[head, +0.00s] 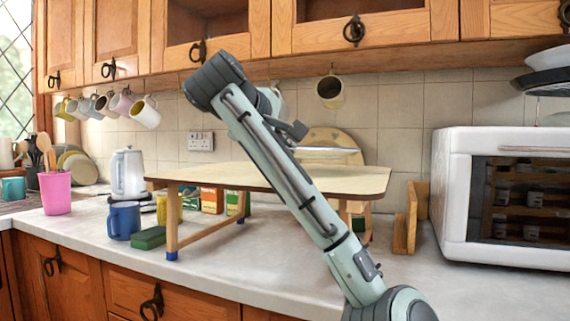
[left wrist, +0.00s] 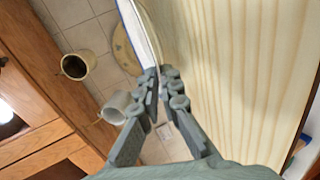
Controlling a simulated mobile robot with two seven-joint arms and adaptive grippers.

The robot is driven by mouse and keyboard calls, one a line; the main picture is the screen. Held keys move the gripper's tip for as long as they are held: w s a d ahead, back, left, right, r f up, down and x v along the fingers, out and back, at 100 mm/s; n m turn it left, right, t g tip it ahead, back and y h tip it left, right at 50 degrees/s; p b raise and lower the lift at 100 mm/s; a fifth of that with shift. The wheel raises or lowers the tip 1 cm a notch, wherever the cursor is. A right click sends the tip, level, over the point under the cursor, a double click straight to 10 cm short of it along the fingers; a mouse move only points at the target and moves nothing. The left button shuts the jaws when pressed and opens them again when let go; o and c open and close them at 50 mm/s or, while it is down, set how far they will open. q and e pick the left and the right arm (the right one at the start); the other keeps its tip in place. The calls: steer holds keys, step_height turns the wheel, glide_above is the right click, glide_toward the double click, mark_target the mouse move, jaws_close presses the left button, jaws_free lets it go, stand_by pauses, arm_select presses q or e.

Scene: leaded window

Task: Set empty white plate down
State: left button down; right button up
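The white plate (head: 328,151) shows nearly edge-on in the head view, over the back of a small wooden-topped table (head: 235,176). In the left wrist view the plate (left wrist: 141,34) is a thin white sliver with a blue edge, beside the pale table top (left wrist: 235,70). My left gripper (head: 298,131) is at the plate's left end, partly behind my arm. In the wrist view the fingertips (left wrist: 163,76) pinch the plate's rim. The plate lies roughly level, close to the table top; I cannot tell whether it touches. My right gripper is in neither view.
A round wooden board (head: 328,137) leans on the tiled wall behind the table. Hanging mugs (head: 330,92) are above. A white microwave (head: 456,190) is right. The table's left top looks clear.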

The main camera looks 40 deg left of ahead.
arm_select(q)
step_height(320, 180, down, 3)
steer(key=shift+f, duration=0.2)
steer(key=shift+r, duration=0.1)
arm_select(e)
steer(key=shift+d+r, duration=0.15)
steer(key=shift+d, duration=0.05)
arm_select(q)
steer(key=c, duration=2)
jaws_free()
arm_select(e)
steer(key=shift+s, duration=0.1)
arm_select(q)
steer(key=v, duration=0.5)
steer(key=shift+s, duration=0.1)
steer(key=b+v, duration=0.2)
steer(key=b, duration=0.3)
steer(key=shift+b, duration=0.3)
steer(key=shift+s, duration=0.1)
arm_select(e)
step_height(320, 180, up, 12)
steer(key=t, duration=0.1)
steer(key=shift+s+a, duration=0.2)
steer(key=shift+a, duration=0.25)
